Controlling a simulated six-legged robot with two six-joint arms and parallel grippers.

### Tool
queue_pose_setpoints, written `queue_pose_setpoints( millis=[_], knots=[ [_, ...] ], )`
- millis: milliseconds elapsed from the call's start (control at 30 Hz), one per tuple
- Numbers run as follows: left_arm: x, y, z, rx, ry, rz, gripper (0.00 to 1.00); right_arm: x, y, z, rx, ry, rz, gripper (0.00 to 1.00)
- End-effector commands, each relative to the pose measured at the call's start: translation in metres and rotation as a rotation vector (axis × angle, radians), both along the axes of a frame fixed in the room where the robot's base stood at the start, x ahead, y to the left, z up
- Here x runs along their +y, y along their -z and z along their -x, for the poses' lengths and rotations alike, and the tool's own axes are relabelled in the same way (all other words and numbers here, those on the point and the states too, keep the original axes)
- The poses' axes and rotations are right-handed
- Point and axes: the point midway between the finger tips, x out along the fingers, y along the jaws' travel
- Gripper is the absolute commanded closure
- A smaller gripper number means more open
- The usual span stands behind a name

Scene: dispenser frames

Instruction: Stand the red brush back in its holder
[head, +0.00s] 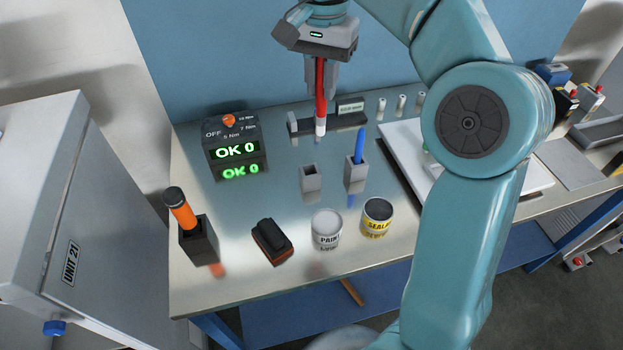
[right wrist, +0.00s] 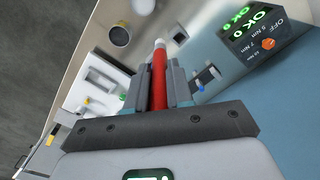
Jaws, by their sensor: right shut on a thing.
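The red brush (head: 320,95) hangs upright, its pale tip pointing down, above the back middle of the bench. My right gripper (head: 321,80) is shut on its upper part; the brush also shows between the fingers in the right wrist view (right wrist: 158,75). A small grey open-topped holder (head: 311,179) stands empty on the bench, nearer the front than the brush tip and slightly left of it. A similar grey holder (head: 355,178) to its right has a blue brush (head: 360,144) standing in it. My left gripper is not in view.
A torque display box (head: 235,150) stands at left. In front are an orange-handled tool (head: 180,209) in a dark holder, a dark block (head: 271,240), a paint can (head: 327,232) and a sealer can (head: 377,220). A low dark rack (head: 347,122) lies behind the brush.

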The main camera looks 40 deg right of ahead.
Motion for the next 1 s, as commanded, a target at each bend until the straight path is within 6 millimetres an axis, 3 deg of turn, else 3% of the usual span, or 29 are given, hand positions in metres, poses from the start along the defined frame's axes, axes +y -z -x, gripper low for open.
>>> queue_pose_setpoints(
  millis=[100,333,467,667,900,1000],
  knots=[
    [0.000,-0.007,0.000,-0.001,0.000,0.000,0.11,-0.015,0.018,-0.034,0.006,0.109,0.000,1.00],
    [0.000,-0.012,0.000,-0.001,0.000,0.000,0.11,-0.035,0.046,-0.068,0.004,0.244,0.001,1.00],
    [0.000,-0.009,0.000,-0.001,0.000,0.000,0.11,-0.038,0.060,-0.074,0.003,0.269,0.002,1.00],
    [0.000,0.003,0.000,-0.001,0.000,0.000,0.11,-0.039,0.112,-0.074,0.008,0.270,0.000,1.00],
    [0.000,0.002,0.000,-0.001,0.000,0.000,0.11,-0.040,0.177,-0.074,0.008,0.268,0.001,1.00],
    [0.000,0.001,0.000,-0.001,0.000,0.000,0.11,-0.040,0.197,-0.074,0.006,0.269,0.000,1.00]
  ],
)
